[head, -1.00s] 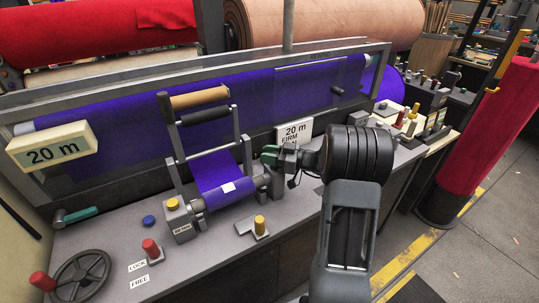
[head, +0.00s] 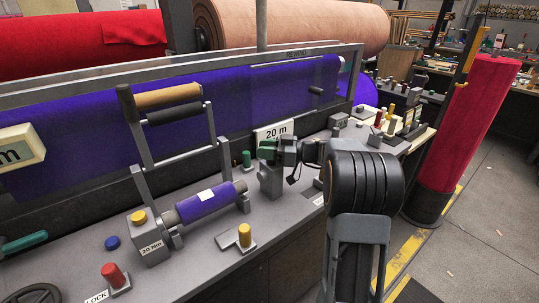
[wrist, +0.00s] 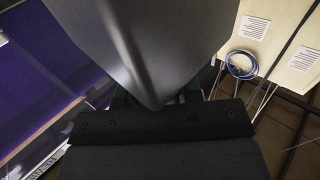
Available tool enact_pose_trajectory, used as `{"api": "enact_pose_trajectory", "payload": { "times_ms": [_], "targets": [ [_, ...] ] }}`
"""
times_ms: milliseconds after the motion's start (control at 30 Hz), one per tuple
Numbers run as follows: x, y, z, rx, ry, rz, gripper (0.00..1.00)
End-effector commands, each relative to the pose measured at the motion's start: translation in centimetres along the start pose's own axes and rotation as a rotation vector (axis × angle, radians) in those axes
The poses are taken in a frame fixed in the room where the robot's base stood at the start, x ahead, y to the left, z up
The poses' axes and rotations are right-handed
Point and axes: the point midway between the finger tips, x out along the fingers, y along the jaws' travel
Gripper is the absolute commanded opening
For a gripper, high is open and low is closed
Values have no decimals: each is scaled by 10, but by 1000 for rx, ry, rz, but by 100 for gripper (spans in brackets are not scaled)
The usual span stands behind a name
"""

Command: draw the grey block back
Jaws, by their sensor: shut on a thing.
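The grey block (head: 271,182) stands on the bench top to the right of the small purple felt roll (head: 206,201). A gap shows between the block and the roll's right end. My gripper (head: 268,152) is shut on the top of the block. In the wrist view, a large grey surface of the block (wrist: 150,40) fills the upper middle, and the fingertips are mostly hidden behind it. The roll's left end meets another grey block (head: 150,240) with a yellow knob and a "20 Nm" label.
A green knob (head: 247,160) stands close behind my gripper. A yellow knob (head: 245,235) on a grey plate and a red knob (head: 114,275) are at the front. A hinged frame with handles (head: 168,96) rises over the roll. A "20 m" sign (head: 275,134) stands behind.

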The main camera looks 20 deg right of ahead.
Motion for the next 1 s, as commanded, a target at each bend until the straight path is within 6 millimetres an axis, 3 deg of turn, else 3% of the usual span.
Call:
{"api": "enact_pose_trajectory", "payload": {
  "times_ms": [167, 200, 467, 767, 1000],
  "targets": [
    [-3, 2, -1, -1, -2, 10, 0],
    [-3, 2, -1, -1, -2, 10, 34],
    [-2, 2, -1, -1, -1, 7, 58],
    [-6, 1, 0, -1, -1, 7, 58],
    [-44, 2, 1, -3, -1, 11, 58]
  ]
}}
